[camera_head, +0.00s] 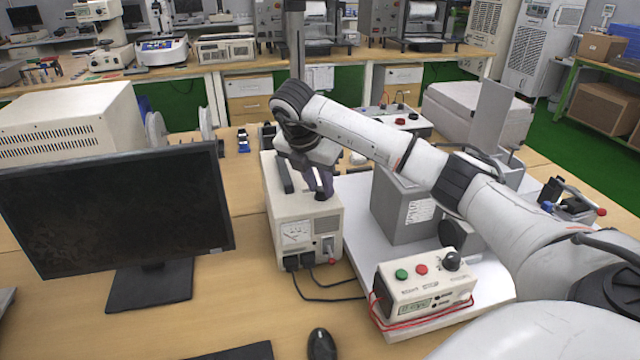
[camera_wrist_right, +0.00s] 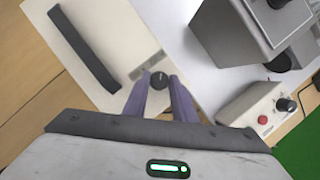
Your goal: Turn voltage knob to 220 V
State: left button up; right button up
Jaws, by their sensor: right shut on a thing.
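A beige meter box (camera_head: 330,222) stands on the table in the middle of the head view, with a dial gauge on its front and a dark carry handle (camera_head: 283,173) on top. My right gripper (camera_head: 321,190) points down at the top of this box near its front right edge. In the right wrist view, the round black voltage knob (camera_wrist_right: 158,77) sits between the tips of the right gripper's two purple-grey fingers (camera_wrist_right: 159,88), which are shut on it. The knob's setting is too small to read. My left gripper is not in view.
A monitor (camera_head: 120,210) stands to the left. A small control box with green and red buttons (camera_head: 425,288), a grey box (camera_head: 400,210) and a white board lie to the right. Black cables, a mouse (camera_head: 321,345) and a keyboard are in front.

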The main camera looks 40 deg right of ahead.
aim_at(315, 204)
dwell(0.4)
jog(key=o, duration=1)
jog(key=shift+r, duration=0.1)
jog(key=v, duration=0.5)
jog(key=shift+a+r+b, duration=0.1)
jog(key=shift+r+b, duration=0.05)
jog(key=shift+b, duration=0.25)
jog(key=p+v, duration=0.2)
jog(key=v, duration=0.2)
jog(key=shift+a+r, duration=0.15)
jog(key=shift+r, duration=0.2)
